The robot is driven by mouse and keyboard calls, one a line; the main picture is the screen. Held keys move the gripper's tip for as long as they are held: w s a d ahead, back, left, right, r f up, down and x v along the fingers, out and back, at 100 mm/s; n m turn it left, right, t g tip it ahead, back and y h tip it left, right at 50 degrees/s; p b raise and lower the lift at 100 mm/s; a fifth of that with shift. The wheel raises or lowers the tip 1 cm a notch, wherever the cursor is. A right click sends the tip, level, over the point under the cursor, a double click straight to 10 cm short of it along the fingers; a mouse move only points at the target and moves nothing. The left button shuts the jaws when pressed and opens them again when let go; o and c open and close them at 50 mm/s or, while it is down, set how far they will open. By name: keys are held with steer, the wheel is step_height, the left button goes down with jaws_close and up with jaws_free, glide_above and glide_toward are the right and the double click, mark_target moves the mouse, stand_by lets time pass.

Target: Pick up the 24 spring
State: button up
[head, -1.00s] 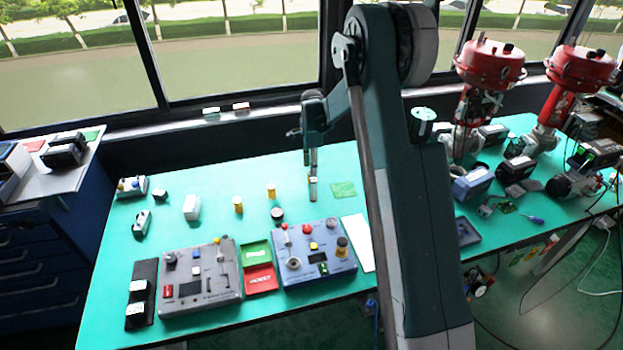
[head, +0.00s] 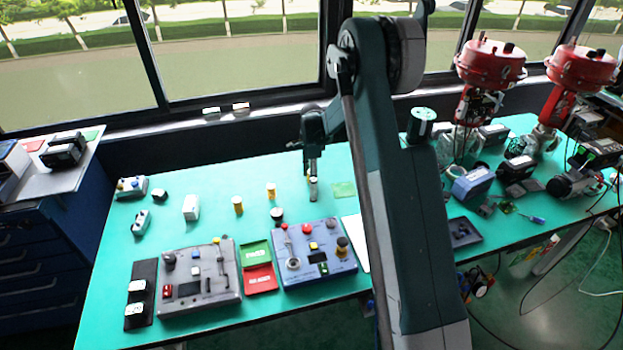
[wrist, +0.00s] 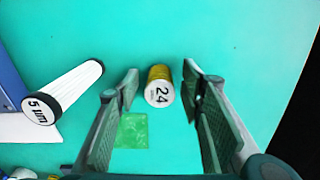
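The 24 spring (wrist: 160,88) is a short gold cylinder with a white top marked "24", on the green table. In the wrist view it lies between the two fingers of my gripper (wrist: 161,80), with a gap on each side. The fingers are open and hold nothing. In the head view my gripper (head: 313,178) points down at the back of the table, and its fingers largely hide the spring there.
A white cylinder marked "5 um" (wrist: 65,88) stands left of the fingers in the wrist view. A green square (wrist: 132,131) lies flat beside the spring. Other gold cylinders (head: 238,204) (head: 270,190) and control boxes (head: 200,276) (head: 312,252) are on the table.

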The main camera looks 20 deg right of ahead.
stand_by(0.4)
steer(key=c, duration=1)
steer(key=shift+r, duration=0.1)
steer(key=shift+r+p, duration=0.5)
steer(key=shift+r, duration=4.45)
